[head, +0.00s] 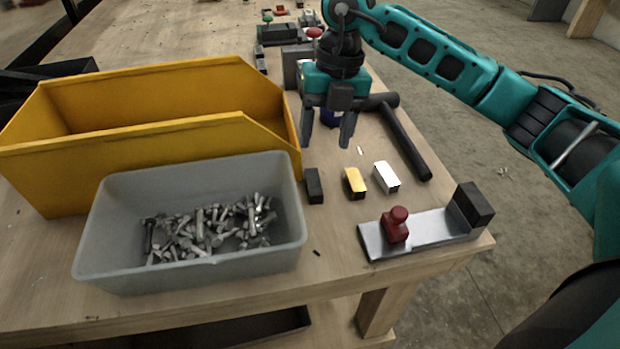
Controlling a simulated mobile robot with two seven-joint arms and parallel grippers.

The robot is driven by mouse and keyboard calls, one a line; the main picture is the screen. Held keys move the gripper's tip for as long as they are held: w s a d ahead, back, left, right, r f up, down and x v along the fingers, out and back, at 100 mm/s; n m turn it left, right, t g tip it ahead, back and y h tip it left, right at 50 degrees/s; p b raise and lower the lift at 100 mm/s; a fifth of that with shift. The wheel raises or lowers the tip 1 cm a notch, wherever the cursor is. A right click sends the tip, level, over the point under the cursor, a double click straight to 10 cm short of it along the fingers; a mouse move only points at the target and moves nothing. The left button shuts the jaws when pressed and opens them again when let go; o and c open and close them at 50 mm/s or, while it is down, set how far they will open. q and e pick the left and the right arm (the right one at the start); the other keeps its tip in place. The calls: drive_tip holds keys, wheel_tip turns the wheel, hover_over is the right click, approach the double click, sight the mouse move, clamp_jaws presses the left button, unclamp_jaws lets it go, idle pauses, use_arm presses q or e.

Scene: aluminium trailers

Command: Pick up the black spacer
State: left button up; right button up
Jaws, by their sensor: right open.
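The black spacer (314,186) is a small dark block on the wooden table, just right of the grey bin. A yellow block (355,183) and a white block (386,177) lie to its right. My right gripper (328,142) points down above the table, behind the black spacer and apart from it. Its two fingers are spread, with nothing seen held between them. My left gripper is not in view.
A grey bin (190,277) of bolts and a yellow bin (150,138) stand at left. A black hammer (405,140) lies right of my gripper. A metal plate (430,232) with a red knob (396,224) and black block (474,204) sits at the front right corner.

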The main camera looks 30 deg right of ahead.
hover_over(314, 181)
drive_tip(key=d, duration=0.1)
wheel_tip(314, 181, down, 4)
drive_tip(key=shift+s+d+f, duration=0.15)
drive_tip(key=shift+f, duration=0.1)
drive_tip(key=shift+w+a+f, duration=0.1)
drive_tip(key=shift+a+f, duration=0.05)
drive_tip(key=shift+f, duration=0.7)
drive_tip(key=shift+w+a+f, duration=0.1)
drive_tip(key=shift+a+f, duration=0.1)
drive_tip(key=shift+f, duration=0.7)
drive_tip(key=shift+a+f, duration=0.15)
drive_tip(key=shift+f, duration=0.7)
clamp_jaws()
